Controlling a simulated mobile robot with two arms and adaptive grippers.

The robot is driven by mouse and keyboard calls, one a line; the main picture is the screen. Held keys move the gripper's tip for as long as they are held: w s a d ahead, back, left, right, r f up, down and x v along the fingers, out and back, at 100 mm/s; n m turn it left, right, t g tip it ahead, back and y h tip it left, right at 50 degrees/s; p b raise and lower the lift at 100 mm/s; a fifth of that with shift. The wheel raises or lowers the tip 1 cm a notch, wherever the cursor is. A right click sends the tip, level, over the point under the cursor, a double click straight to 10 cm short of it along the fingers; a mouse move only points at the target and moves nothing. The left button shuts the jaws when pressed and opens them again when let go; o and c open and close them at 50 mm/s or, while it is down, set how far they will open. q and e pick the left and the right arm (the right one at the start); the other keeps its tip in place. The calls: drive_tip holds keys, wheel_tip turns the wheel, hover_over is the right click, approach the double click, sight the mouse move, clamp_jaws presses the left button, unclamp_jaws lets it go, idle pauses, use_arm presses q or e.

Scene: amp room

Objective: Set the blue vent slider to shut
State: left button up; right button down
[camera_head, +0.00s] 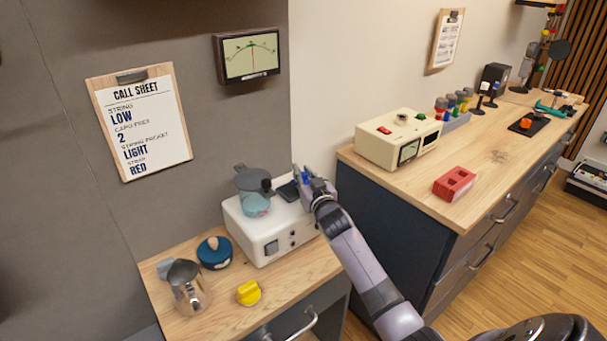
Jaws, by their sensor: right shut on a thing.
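A white box-shaped appliance (262,241) stands on the small wooden counter, with a dark panel (287,191) on the right of its top. My right gripper (301,178) is at the right rear of that top, just beside the dark panel. Its jaws are shut on a small blue part, the blue vent slider, which is mostly hidden by the fingers. I cannot tell the slider's exact position along its track. My left gripper is not in view.
A dark-lidded teal vessel (254,203) stands on the appliance, left of my gripper. A metal pitcher (186,283), a blue round lidded pot (214,252) and a yellow piece (248,293) sit on the counter (210,322). A longer bench (492,165) stands to the right.

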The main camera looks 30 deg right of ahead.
sight(288, 191)
drive_tip(key=shift+a, duration=0.1)
idle(0.4)
drive_tip(key=a, duration=0.5)
drive_tip(key=shift+s+a+p, duration=0.1)
drive_tip(key=shift+s+p, duration=0.05)
drive_tip(key=shift+p, duration=0.15)
drive_tip(key=shift+f, duration=0.1)
drive_tip(key=c, duration=1.9)
unclamp_jaws()
drive_tip(key=o, duration=0.4)
drive_tip(key=shift+a, duration=0.15)
drive_tip(key=shift+o, duration=0.2)
drive_tip(key=shift+s, duration=0.1)
